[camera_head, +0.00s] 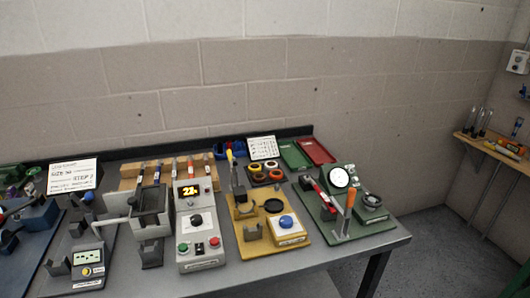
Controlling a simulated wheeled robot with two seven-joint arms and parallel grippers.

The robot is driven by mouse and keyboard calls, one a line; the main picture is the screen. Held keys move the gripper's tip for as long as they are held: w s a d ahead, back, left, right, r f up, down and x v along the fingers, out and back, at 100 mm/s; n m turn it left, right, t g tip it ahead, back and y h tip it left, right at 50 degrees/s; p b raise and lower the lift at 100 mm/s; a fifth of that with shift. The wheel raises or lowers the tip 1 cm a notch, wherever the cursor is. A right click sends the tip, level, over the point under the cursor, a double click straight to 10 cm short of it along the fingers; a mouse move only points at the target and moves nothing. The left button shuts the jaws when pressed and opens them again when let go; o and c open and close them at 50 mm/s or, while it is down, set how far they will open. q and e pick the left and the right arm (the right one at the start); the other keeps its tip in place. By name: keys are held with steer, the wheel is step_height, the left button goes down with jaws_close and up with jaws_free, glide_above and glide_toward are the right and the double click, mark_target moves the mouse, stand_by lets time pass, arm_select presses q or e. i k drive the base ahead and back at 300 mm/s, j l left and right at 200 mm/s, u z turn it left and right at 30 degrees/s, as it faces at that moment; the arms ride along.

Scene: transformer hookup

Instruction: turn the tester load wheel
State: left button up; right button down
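A green-based station (365,228) stands at the right end of the grey bench. It carries a round white dial gauge (340,177), a lever with an orange handle (349,200) and a red part at its left. A dark round part (372,201) sits right of the lever; it looks like a wheel, but it is too small to be sure. No label naming the tester is readable. Neither of my grippers is in view, and nothing is seen touching the station.
A yellow station (257,246) with a blue knob is left of the green one. Further left is a grey unit with a lit display (188,191). Red (316,151) and green trays lie behind. A wooden shelf (495,150) with tools is on the right wall. The bench's front right edge is clear.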

mark_target(371, 201)
steer(key=i+l, duration=0.8)
steer(key=l, duration=0.2)
